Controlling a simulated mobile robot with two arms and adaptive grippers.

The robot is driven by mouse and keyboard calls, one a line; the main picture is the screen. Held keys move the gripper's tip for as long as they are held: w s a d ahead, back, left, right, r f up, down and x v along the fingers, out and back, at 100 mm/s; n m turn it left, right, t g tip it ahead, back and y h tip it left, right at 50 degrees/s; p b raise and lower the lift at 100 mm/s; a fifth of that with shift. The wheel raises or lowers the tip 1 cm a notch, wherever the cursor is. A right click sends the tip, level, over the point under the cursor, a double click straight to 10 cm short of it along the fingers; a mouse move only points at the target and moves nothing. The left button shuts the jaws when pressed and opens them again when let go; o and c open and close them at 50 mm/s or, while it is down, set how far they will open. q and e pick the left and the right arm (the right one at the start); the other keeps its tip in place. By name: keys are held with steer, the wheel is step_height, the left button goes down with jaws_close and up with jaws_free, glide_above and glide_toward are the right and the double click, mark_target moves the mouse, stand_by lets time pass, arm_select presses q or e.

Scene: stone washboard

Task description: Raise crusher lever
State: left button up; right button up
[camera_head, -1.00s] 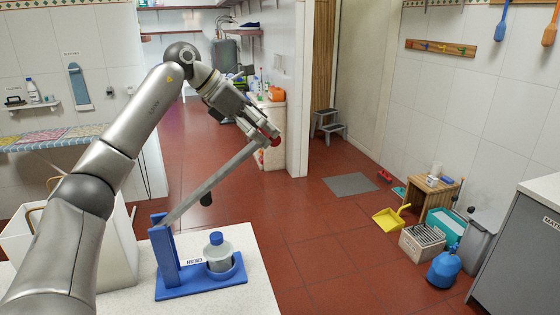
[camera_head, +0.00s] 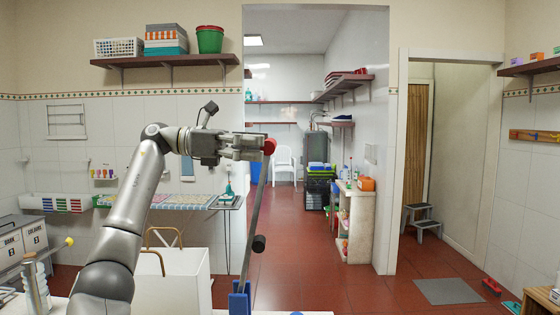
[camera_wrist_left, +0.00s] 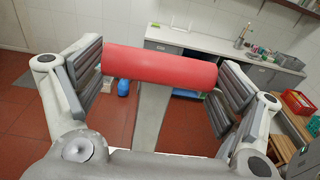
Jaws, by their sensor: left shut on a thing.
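My left gripper (camera_head: 262,148) is shut on the red grip. In the left wrist view the red grip (camera_wrist_left: 160,66) spans between the two finger pads, with the grey bar running down from it. My right gripper is in neither view.
A white box (camera_head: 175,285) with tan handles stands left of the crusher stand. An ironing board (camera_head: 180,202) is behind. Open red floor (camera_head: 320,285) lies to the right. Shelves (camera_head: 170,61) hang on the back wall.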

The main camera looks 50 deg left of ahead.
arm_select(q)
steer(key=shift+s+a, duration=0.3)
steer(key=shift+s, duration=0.1)
steer(key=shift+h, duration=0.3)
steer(key=o, duration=1.2)
steer(key=v, duration=1.2)
